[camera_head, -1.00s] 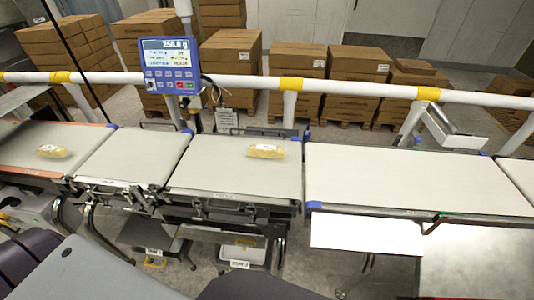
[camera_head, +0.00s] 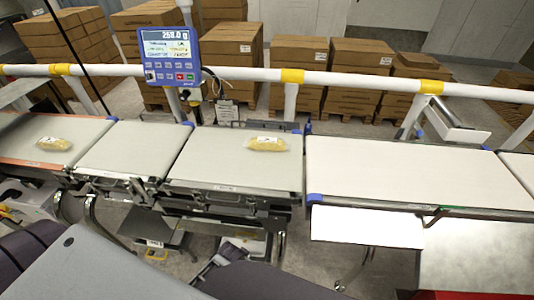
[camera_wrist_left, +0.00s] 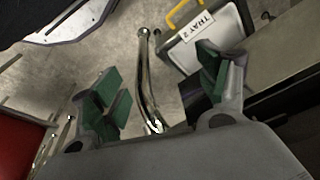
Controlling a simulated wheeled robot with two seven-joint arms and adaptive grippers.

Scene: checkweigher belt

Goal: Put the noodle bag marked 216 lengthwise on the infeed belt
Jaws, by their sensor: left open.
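One yellow noodle bag (camera_head: 267,144) with a white label lies on the third belt (camera_head: 205,165) from the left, long side across the picture. Another noodle bag (camera_head: 54,144) lies on the orange-edged belt (camera_head: 20,138) at the far left. Both markings are too small to read, so I cannot tell which is 216. My left gripper (camera_head: 222,258) is low in front of the belts, apart from both bags. My right gripper is not in view.
A tray marked TRAY 2 (camera_wrist_left: 200,32) and a chrome leg (camera_wrist_left: 146,75) are close to the left gripper. A weight display (camera_head: 170,55) stands behind the belts. The wide white belt (camera_head: 410,175) at right is empty, as is the second belt (camera_head: 130,150).

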